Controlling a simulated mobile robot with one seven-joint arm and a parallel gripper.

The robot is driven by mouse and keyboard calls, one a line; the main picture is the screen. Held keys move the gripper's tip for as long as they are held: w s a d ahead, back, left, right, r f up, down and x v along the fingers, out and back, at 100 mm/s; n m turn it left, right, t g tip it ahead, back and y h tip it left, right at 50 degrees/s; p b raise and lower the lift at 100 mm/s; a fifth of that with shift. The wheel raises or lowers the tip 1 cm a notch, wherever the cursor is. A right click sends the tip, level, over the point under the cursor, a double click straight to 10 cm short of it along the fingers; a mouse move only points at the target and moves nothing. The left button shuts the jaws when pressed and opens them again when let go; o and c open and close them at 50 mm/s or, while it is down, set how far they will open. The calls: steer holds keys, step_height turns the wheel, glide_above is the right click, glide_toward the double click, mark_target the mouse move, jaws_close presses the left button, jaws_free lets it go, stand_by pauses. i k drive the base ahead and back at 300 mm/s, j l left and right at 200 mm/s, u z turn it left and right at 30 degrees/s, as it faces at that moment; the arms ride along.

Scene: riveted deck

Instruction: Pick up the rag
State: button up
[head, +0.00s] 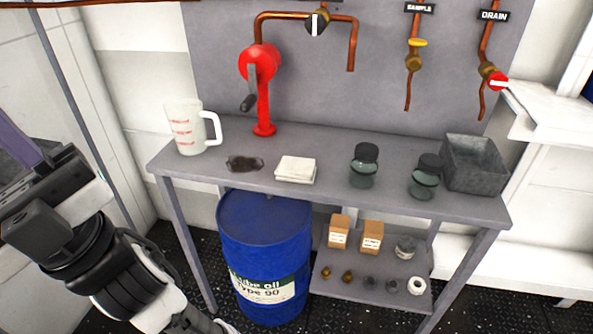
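The rag (295,169) looks like a white, folded, flat cloth. My gripper (45,190) is at the left edge of the head view, well left of the bench and apart from the rag. Its fingertips are cut off or hard to make out, so I cannot tell whether it is open or shut.
Two lidded jars (363,168) and a grey metal bin (473,165) stand right. A blue oil drum (265,250) and a lower shelf (375,290) with boxes are below.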

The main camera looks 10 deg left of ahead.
mark_target(290, 169)
steer(key=i+l, duration=0.35)
steer(key=l, duration=0.15)
steer(key=i+l, duration=0.3)
steer(key=l, duration=0.15)
steer(key=l+u, duration=0.1)
steer(key=u, duration=0.25)
steer(key=i+l+u, duration=0.1)
steer(key=u, duration=0.25)
steer(key=l+u, duration=0.15)
steer(key=u, duration=1.4)
